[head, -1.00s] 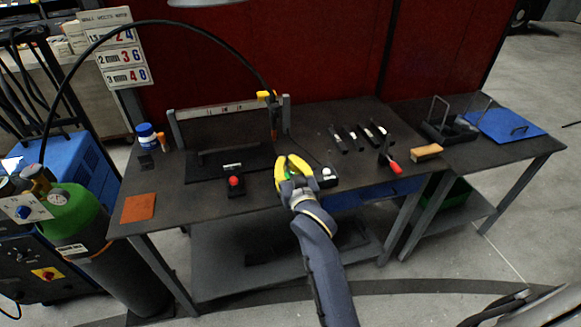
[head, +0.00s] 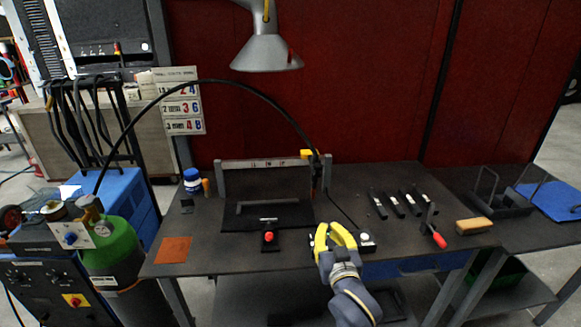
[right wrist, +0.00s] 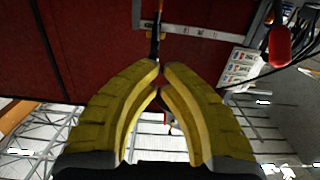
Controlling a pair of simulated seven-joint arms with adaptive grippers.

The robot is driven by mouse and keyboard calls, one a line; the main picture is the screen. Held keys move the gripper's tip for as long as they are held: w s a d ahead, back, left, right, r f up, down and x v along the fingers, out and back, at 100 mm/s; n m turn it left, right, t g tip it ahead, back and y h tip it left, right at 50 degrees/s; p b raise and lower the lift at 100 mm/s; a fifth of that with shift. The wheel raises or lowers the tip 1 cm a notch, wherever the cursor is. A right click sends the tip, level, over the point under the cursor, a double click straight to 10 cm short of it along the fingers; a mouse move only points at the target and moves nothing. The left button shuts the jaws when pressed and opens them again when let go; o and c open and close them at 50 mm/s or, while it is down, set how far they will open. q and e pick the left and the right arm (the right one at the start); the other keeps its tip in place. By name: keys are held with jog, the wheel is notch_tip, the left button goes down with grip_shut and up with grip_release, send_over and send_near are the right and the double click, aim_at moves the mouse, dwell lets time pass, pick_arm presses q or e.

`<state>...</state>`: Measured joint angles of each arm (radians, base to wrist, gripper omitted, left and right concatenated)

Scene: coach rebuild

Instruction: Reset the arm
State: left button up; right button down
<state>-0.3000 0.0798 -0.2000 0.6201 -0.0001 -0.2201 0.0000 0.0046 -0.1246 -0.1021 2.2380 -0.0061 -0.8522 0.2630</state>
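My right gripper (head: 331,225) shows above the front edge of the dark workbench (head: 210,253), just left of a small black box with a white knob (head: 366,239). Its yellow fingers curve inward and their tips almost meet, with nothing seen held. In the right wrist view the fingertips (right wrist: 160,66) sit close together against the red wall, with a thin orange-and-black tool seen past them. My right arm comes up from the bottom of the head view. My left gripper is not in view.
A black plate (head: 290,216) and a red-button box (head: 269,236) are left of the gripper. A post with a yellow-topped torch (head: 316,172) stands behind. Several black bars, a red-handled tool (head: 437,238) and a wooden-backed brush (head: 473,226) lie right. A green cylinder (head: 112,251) stands left.

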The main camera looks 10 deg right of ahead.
jog(key=s+d+f+n+g+h, duration=0.1)
jog(key=s+d+f+n+g, duration=0.25)
jog(key=s+f, duration=0.5)
jog(key=s+d+f+n+g+h, duration=0.1)
jog(key=s+d+f+n+g, duration=0.15)
jog(key=s+d+f, duration=0.65)
jog(key=s+d+f+n+g+h, duration=0.15)
jog(key=s+f+g, duration=0.3)
jog(key=s, duration=0.85)
jog(key=s+a+f+g+y, duration=0.1)
jog(key=a+f, duration=0.2)
jog(key=f, duration=1.3)
jog(key=s+a+f+g+y, duration=0.2)
jog(key=a+f, duration=0.2)
jog(key=f, duration=1.1)
jog(key=s+f+m+g+y, duration=0.1)
jog(key=s+f+m+g, duration=0.1)
jog(key=s+f, duration=1.8)
jog(key=shift+s+f+m, duration=0.2)
jog(key=shift+s+m, duration=0.4)
jog(key=shift+m, duration=0.05)
jog(key=shift+d+g+y, duration=0.1)
jog(key=shift+g+y, duration=0.15)
